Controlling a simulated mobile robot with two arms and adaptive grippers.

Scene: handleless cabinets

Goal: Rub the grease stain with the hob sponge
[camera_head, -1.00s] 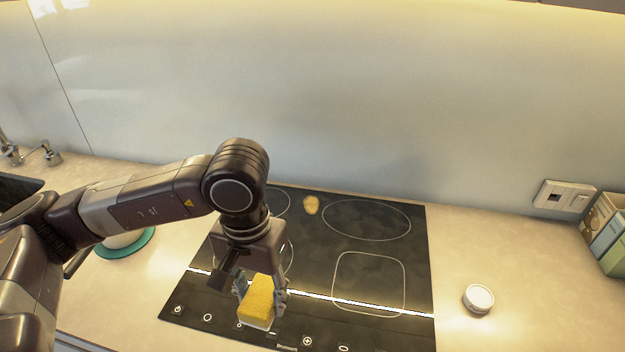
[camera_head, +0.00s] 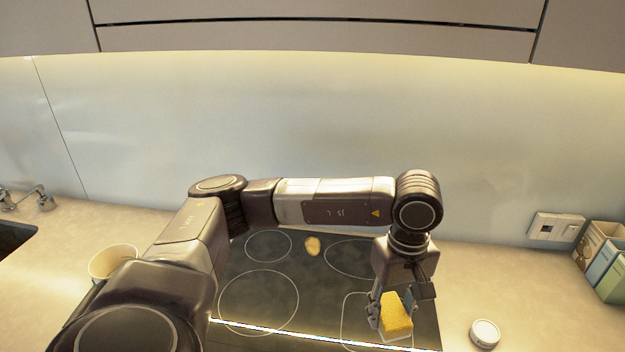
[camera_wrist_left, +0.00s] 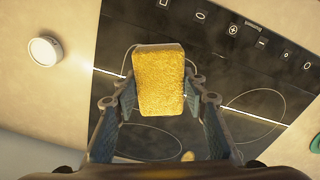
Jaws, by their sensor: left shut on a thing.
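The hob sponge (camera_head: 396,314) is a yellow block with a pale underside. My left gripper (camera_head: 388,312) is shut on it and holds it over the right front cooking zone of the black hob (camera_head: 325,285). In the left wrist view the sponge (camera_wrist_left: 159,80) sits between the two fingers of the gripper (camera_wrist_left: 162,105). A tan-yellow spot (camera_head: 312,246), which looks like the grease stain, lies at the back middle of the hob, left of and behind the gripper. I cannot tell whether the sponge touches the glass. My right gripper is not in view.
A round white-topped item (camera_head: 485,333) stands on the counter right of the hob. Boxes (camera_head: 603,260) stand by the wall socket (camera_head: 555,228) at far right. A cup-like container (camera_head: 113,262) is at left, partly behind my arm. Upper cabinets (camera_head: 320,28) hang above.

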